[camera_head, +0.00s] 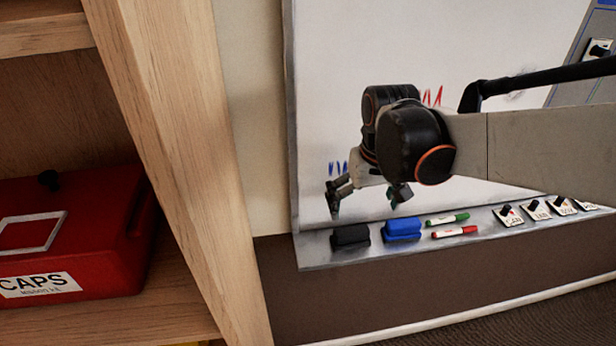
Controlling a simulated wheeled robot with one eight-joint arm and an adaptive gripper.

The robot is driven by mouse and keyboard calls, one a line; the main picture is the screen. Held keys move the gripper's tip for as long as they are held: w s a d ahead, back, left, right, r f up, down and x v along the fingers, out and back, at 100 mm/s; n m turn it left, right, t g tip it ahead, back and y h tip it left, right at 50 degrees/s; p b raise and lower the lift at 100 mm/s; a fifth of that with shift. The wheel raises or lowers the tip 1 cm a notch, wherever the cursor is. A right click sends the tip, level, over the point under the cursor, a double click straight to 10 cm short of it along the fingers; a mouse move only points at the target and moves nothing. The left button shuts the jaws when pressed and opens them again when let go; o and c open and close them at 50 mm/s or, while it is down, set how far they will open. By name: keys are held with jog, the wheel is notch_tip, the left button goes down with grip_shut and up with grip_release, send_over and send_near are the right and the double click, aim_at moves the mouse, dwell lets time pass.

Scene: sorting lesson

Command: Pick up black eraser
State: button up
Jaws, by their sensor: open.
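The black eraser (351,237) lies at the left end of the metal tray (317,251) under the whiteboard. My gripper (366,203) is open and empty, a little above the tray, with its fingertips pointing down. One fingertip is above and slightly left of the black eraser, and the other is above the blue eraser (402,228). The gap between the fingers and the eraser is hard to judge from this one view.
The blue eraser sits close to the right of the black one. A green marker (447,219) and a red marker (454,232) lie further right, then several labelled tags (509,215). A wooden shelf (180,120) with a red CAPS box (75,235) stands left. The whiteboard (330,70) is behind.

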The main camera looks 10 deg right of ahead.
aim_at(352, 230)
jog(key=shift+g, duration=0.9)
jog(key=w+f, duration=0.1)
jog(key=f, duration=0.1)
jog(key=w+f, duration=0.1)
jog(key=f, duration=0.2)
jog(key=w+f, duration=0.2)
jog(key=f, duration=0.1)
jog(key=shift+d+f+p, duration=0.15)
jog(key=shift+f+p, duration=0.1)
jog(key=shift+p, duration=0.1)
jog(key=shift+s+a+f+b, duration=0.15)
jog(key=shift+f+b, duration=0.35)
jog(key=shift+f, duration=0.85)
jog(key=shift+w+a+f+b, duration=0.1)
jog(key=shift+f+b, duration=0.4)
jog(key=shift+f, duration=0.8)
jog(key=shift+s, duration=0.15)
jog(key=c, duration=1.2)
